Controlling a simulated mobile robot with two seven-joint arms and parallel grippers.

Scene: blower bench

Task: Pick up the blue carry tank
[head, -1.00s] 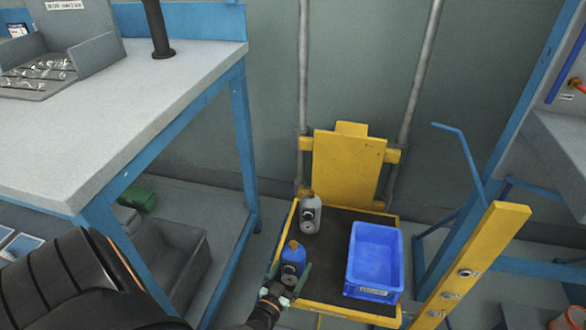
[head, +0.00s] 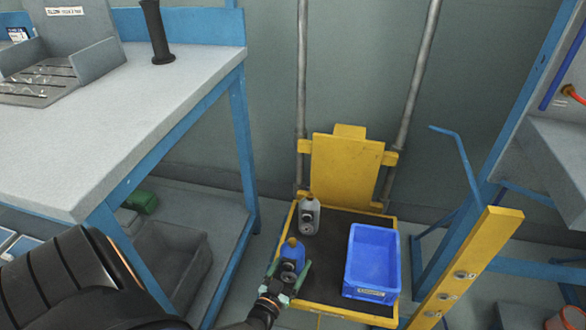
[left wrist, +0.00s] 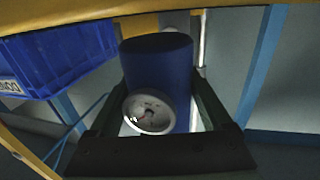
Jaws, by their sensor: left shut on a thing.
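The blue carry tank (head: 292,252) has an orange-yellow top and a round grey dial on its front. In the head view it is at the front left of the yellow lift platform (head: 330,307). My left gripper (head: 287,276) is shut on the tank, with a finger on each side. In the left wrist view the dark blue tank body (left wrist: 158,70) fills the space between the two fingers (left wrist: 160,118). Whether the tank's base touches the platform is hidden. My right gripper is not in view.
A grey tank (head: 309,215) stands behind the blue one. A blue crate (head: 371,262) sits on the platform's right side. A workbench (head: 110,115) is at left, with a grey bin (head: 170,250) below. A yellow post (head: 470,262) is at right.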

